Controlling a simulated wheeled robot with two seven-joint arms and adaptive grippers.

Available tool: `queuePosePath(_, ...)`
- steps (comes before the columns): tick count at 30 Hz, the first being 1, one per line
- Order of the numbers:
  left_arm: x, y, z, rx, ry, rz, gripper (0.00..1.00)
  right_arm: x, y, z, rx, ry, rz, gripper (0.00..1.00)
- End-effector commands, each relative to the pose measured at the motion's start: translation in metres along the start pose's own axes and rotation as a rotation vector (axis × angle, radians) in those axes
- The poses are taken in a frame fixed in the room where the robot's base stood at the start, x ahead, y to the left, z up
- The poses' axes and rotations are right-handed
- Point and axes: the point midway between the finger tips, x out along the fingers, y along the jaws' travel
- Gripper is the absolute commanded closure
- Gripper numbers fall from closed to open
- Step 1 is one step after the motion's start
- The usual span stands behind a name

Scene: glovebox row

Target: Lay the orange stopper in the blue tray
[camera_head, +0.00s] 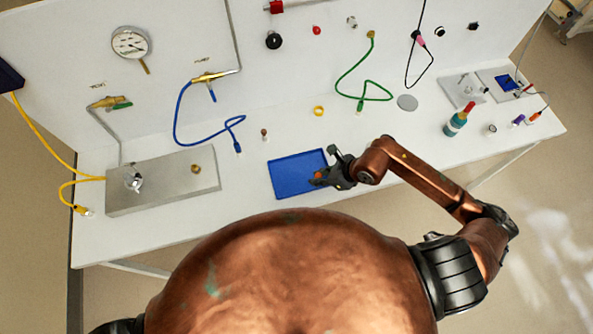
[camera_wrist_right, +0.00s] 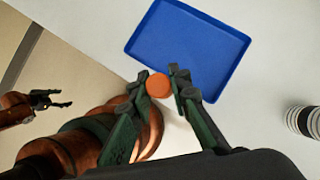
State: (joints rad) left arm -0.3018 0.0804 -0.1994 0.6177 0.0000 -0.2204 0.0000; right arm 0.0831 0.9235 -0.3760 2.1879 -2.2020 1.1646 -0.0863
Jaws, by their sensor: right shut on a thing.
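The blue tray (camera_head: 292,179) lies on the white bench and appears empty where I can see it. It also shows at the top of the right wrist view (camera_wrist_right: 190,45). My right gripper (camera_head: 322,175) is shut on the orange stopper (camera_wrist_right: 158,86), which shows between its fingertips. In the head view the stopper (camera_head: 319,175) appears over the tray's right part. In the wrist view it appears just outside the tray's near corner. Its height above the bench is hard to tell. My left gripper (camera_wrist_right: 50,99) shows in the wrist view, with its fingers apart and empty.
A grey metal box (camera_head: 163,182) stands left of the tray. A yellow ring (camera_head: 318,111) and a small brown-topped piece (camera_head: 264,133) lie behind it. A bottle (camera_head: 457,121) stands to the right. Blue (camera_head: 211,145) and green (camera_head: 352,90) hoses hang at the back.

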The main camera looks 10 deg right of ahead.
Motion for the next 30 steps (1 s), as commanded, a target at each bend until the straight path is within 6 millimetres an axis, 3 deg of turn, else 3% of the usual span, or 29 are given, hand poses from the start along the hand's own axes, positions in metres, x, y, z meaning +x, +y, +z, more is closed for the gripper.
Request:
queuePosePath(9,-0.026,-0.001,-0.004,0.001,0.003,0.000,0.36,0.065,-0.020,0.046,0.001,-0.001,0.005,1.00)
queuePosePath(16,-0.033,-0.001,-0.007,0.001,0.006,0.000,0.36,0.116,-0.029,0.048,0.000,0.001,0.004,1.00)
queuePosePath(24,-0.036,-0.001,-0.008,0.002,0.007,0.000,0.36,0.141,-0.034,0.049,-0.001,0.001,0.004,1.00)
queuePosePath(30,-0.048,-0.001,-0.010,0.002,0.008,0.001,0.36,0.161,-0.034,0.035,0.000,0.002,0.004,1.00)
